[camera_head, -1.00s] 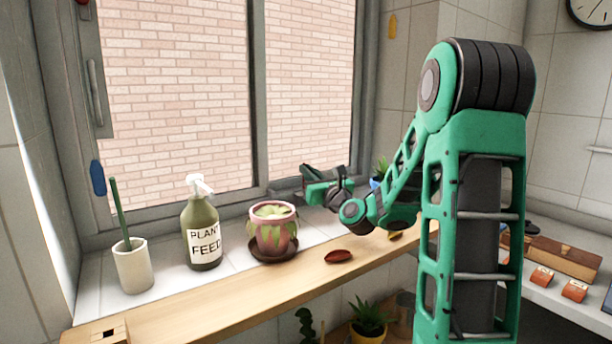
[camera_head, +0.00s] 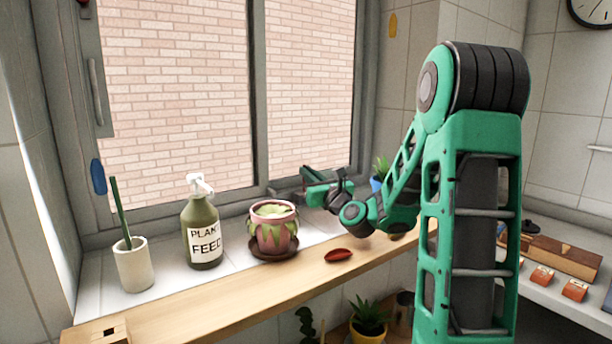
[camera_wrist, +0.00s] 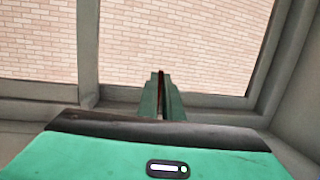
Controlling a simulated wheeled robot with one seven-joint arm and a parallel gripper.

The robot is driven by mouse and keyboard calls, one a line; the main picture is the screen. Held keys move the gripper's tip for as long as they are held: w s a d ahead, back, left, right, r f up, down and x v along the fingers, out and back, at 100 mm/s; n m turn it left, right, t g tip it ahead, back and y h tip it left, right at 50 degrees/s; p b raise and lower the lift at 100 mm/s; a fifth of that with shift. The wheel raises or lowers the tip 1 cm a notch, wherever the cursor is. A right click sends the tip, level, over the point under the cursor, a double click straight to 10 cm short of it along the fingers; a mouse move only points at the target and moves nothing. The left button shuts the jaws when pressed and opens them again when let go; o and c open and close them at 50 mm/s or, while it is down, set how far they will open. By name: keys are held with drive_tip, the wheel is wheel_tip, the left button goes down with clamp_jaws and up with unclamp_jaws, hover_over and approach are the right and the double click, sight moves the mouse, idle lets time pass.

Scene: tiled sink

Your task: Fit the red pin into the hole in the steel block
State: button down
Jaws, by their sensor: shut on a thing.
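My gripper (camera_head: 316,188) is raised over the window sill, in front of the right part of the window. In the wrist view, its two green fingers (camera_wrist: 161,92) are shut on a thin dark red strip (camera_wrist: 161,80), which looks like the red pin. Most of the pin is hidden between the fingers, and I cannot make it out in the head view. I cannot pick out the steel block or its hole in either view.
A plant feed bottle (camera_head: 202,228), a potted succulent (camera_head: 272,232) and a white cup (camera_head: 133,266) stand on the sill. A red oval thing (camera_head: 338,255) lies on the wooden ledge (camera_head: 230,292). A blue pot (camera_head: 376,184) stands behind my arm.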

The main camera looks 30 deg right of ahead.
drive_tip(key=shift+f, duration=1.25)
drive_tip(key=shift+s+f, duration=0.1)
drive_tip(key=shift+f, duration=0.1)
drive_tip(key=shift+s+f, duration=0.15)
drive_tip(key=shift+f, duration=0.3)
drive_tip(key=shift+w+r, duration=0.25)
drive_tip(key=shift+r, duration=0.15)
drive_tip(key=shift+w+r, duration=0.1)
drive_tip(key=shift+r, duration=0.45)
drive_tip(key=shift+r, duration=0.15)
idle(0.5)
